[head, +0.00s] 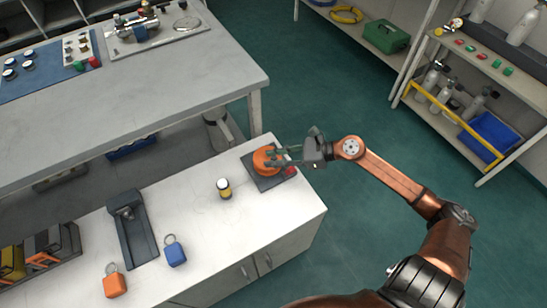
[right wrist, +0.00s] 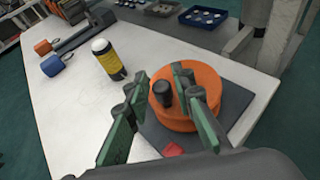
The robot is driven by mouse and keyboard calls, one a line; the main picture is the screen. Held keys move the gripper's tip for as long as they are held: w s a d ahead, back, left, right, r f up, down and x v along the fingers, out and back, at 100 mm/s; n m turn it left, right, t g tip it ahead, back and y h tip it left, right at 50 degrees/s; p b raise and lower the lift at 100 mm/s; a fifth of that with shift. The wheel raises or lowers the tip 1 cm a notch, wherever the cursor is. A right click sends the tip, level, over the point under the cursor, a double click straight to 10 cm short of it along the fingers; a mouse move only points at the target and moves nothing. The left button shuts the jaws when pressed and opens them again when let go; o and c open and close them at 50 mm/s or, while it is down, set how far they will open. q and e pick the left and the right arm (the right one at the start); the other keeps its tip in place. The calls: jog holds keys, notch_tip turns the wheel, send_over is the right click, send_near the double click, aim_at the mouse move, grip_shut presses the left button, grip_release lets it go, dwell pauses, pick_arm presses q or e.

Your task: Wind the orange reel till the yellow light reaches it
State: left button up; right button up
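The orange reel (head: 264,159) sits on a dark square base plate (head: 259,180) near the counter's right end. In the right wrist view the reel (right wrist: 196,103) shows a black upright crank knob (right wrist: 162,93) near its rim. The light (head: 224,188), a small upright cylinder with a yellow band and pale top, stands left of the reel, apart from it; it also shows in the right wrist view (right wrist: 108,58). My right gripper (head: 276,160) is over the reel, its green fingers open on either side of the knob, with visible gaps. My left gripper is out of view.
A red piece (head: 290,171) lies at the base plate's corner. Blue (head: 175,253) and orange (head: 115,285) tags and a dark tray-like holder (head: 132,235) lie left on the counter (head: 210,235). A higher grey workbench (head: 160,95) stands behind.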

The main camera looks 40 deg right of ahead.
grip_shut()
dwell(0.9)
